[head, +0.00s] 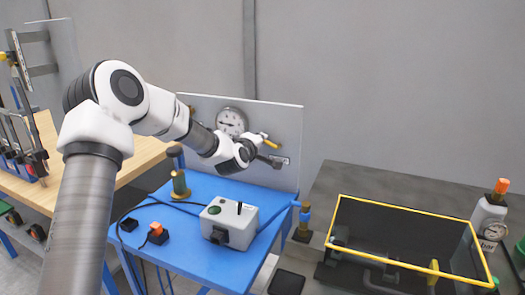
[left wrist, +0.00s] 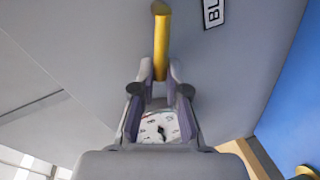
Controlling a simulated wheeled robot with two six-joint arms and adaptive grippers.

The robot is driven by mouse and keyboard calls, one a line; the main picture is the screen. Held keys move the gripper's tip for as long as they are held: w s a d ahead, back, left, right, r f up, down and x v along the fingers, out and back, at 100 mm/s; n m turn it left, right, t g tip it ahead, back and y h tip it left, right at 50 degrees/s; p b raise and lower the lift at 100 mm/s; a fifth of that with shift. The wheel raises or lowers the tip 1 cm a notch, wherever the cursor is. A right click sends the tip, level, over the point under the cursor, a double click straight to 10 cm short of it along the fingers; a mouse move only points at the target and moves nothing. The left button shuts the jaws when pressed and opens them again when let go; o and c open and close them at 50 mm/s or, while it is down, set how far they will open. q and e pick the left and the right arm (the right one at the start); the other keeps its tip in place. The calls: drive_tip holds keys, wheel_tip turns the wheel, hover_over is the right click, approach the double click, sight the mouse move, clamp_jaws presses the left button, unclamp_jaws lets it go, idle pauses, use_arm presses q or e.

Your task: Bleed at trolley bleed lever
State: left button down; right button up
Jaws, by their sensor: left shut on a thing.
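The trolley bleed lever (head: 270,143) is a thin yellow handle on the grey upright panel (head: 285,125) of the blue trolley. My left gripper (head: 259,139) reaches across to it from the left and is shut on it. In the left wrist view the yellow lever (left wrist: 161,42) sticks out beyond the fingertips of my left gripper (left wrist: 160,78). The pressure gauge (head: 231,122) has a white dial and sits on the panel left of the lever. Its dial (left wrist: 158,129) also shows between the fingers in the left wrist view. My right gripper is not in view.
The blue trolley top (head: 185,235) carries a grey box (head: 229,222) with a green button, and cables. A dark bin with a yellow rim (head: 395,207) stands at the right, beside a bottle with an orange cap (head: 489,215). A wooden bench (head: 140,155) stands at the left.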

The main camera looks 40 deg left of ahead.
use_arm(q)
drive_tip(key=shift+a+f+n+h+b, duration=0.15)
drive_tip(key=shift+f+n+b, duration=0.3)
drive_tip(key=shift+b, duration=0.5)
drive_tip(key=shift+f+n+h+b, duration=0.2)
drive_tip(key=shift+n+b, duration=0.4)
drive_tip(key=shift+b, duration=0.3)
drive_tip(key=shift+a+f+n+h+b, duration=0.15)
drive_tip(key=shift+f+n+b, duration=0.3)
drive_tip(key=shift+b, duration=0.5)
drive_tip(key=shift+d+r, duration=0.1)
drive_tip(key=c, duration=1.2)
unclamp_jaws()
drive_tip(key=v, duration=0.7)
drive_tip(key=shift+s, duration=0.25)
